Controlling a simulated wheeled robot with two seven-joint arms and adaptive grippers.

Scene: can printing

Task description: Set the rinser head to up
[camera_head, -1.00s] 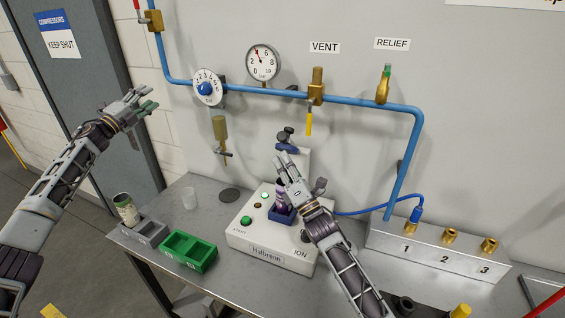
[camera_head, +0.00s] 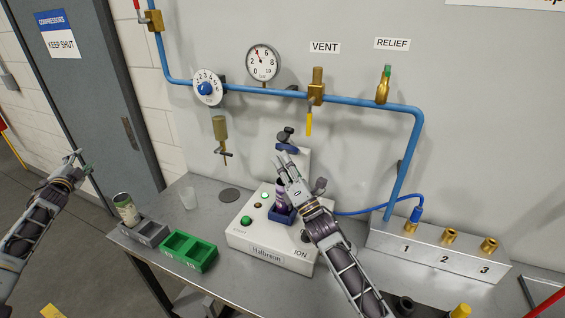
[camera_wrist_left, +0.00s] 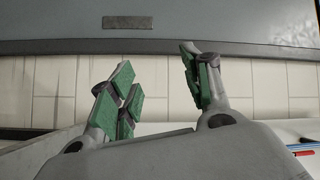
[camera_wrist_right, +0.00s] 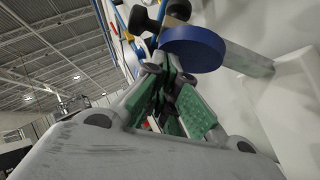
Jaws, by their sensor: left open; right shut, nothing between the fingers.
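The rinser machine is a white box (camera_head: 262,257) marked ION on the bench. A purple can (camera_head: 280,197) stands in its blue holder (camera_head: 281,216). Above the can, a dark blue disc with a black knob, which looks like the rinser head (camera_head: 288,148), sits at the pale post behind. My right gripper (camera_head: 281,160) is shut and empty, its fingertips just below the disc. The disc (camera_wrist_right: 193,48) shows close beyond the fingers (camera_wrist_right: 172,85) in the right wrist view; contact cannot be told. My left gripper (camera_head: 77,163) is open and empty, off the bench at the left.
Blue pipe (camera_head: 360,103) with gauges and valves runs along the wall above. A manifold (camera_head: 437,262) stands right.

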